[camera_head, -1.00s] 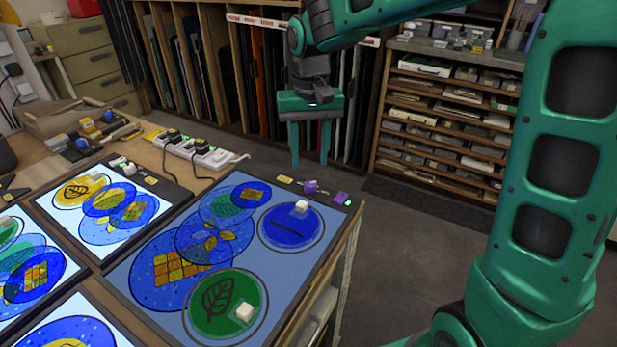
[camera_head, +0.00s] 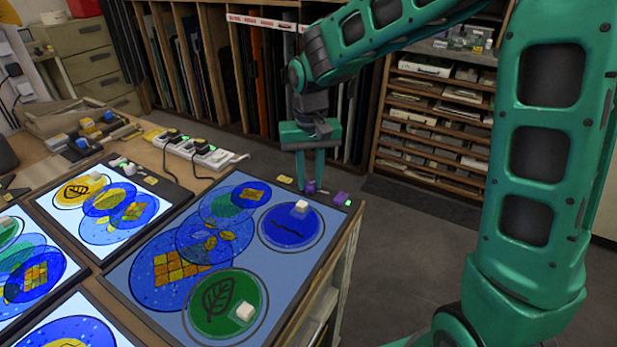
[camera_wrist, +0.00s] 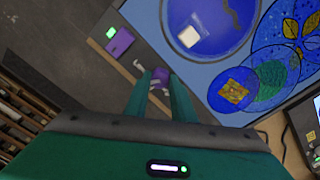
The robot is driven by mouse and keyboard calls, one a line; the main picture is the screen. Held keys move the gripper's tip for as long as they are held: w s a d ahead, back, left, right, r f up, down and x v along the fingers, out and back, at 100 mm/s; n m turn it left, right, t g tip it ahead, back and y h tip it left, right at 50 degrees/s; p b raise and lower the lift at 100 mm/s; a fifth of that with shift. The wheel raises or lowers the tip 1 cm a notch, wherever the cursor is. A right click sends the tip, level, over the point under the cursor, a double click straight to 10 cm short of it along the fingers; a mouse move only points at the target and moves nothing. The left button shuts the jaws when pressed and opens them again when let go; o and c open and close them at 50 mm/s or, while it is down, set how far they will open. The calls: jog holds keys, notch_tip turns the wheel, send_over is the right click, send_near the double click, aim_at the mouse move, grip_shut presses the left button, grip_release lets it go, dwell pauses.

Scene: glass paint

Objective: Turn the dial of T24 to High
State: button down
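A small purple dial (camera_head: 310,187) sits on the dark far edge strip of the large light panel. It also shows in the wrist view (camera_wrist: 161,77). My gripper (camera_head: 311,180) points straight down over it. In the wrist view my fingers (camera_wrist: 160,85) stand close on both sides of the dial, with no clear gap. A purple block (camera_head: 341,198) with a lit green light (camera_head: 348,203) lies right of the dial. A yellow label (camera_head: 285,180) lies to its left. The dial's markings and the name T24 are too small to read.
The light panel (camera_head: 128,262) carries painted glass, including a blue disc (camera_head: 290,232) and a green disc (camera_head: 215,325), each with a white block. Smaller lit panels (camera_head: 50,215) stand to the left. A power strip (camera_head: 195,150) lies behind. Floor (camera_head: 400,260) is clear to the right.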

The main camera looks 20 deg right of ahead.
jog(key=shift+n, duration=0.3)
jog(key=n, duration=0.4)
jog(key=shift+n, duration=0.4)
jog(key=n, duration=0.4)
jog(key=shift+n, duration=0.3)
jog(key=n, duration=0.4)
jog(key=shift+w+r+n, duration=0.1)
jog(key=shift+n, duration=2.2)
jog(key=c, duration=1.7)
grip_release()
jog(key=shift+o, duration=1.1)
